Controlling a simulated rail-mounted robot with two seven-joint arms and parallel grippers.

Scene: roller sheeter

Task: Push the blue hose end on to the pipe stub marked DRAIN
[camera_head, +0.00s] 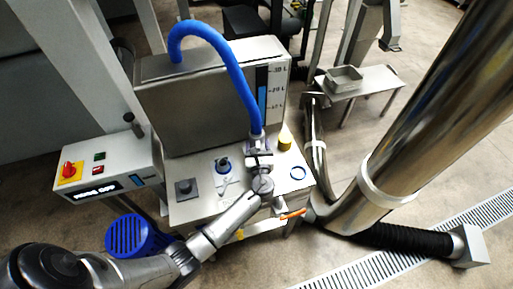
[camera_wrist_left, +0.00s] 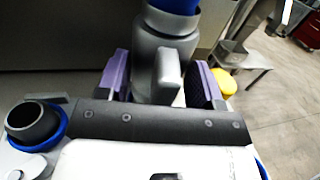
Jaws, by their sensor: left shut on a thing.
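The blue hose (camera_head: 225,60) arcs from the top of the steel tank down to my left gripper. My left gripper (camera_head: 259,156) is shut on the grey hose end (camera_wrist_left: 160,60), with a purple-padded finger on each side. The hose end is upright above the shelf; its lower mouth is hidden behind the gripper. To its left, a dark pipe stub with a blue ring (camera_head: 223,166) stands on the shelf, and it also shows in the left wrist view (camera_wrist_left: 34,124). A flat blue ring (camera_head: 297,172) lies to the right. I cannot read a DRAIN mark. My right gripper is out of view.
The tank (camera_head: 190,112) stands behind the shelf (camera_head: 205,207). A yellow cap (camera_head: 285,139) and a dark square fitting (camera_head: 186,188) are on the shelf. A control box (camera_head: 108,170) stands left. A large steel duct (camera_head: 420,110) rises on the right.

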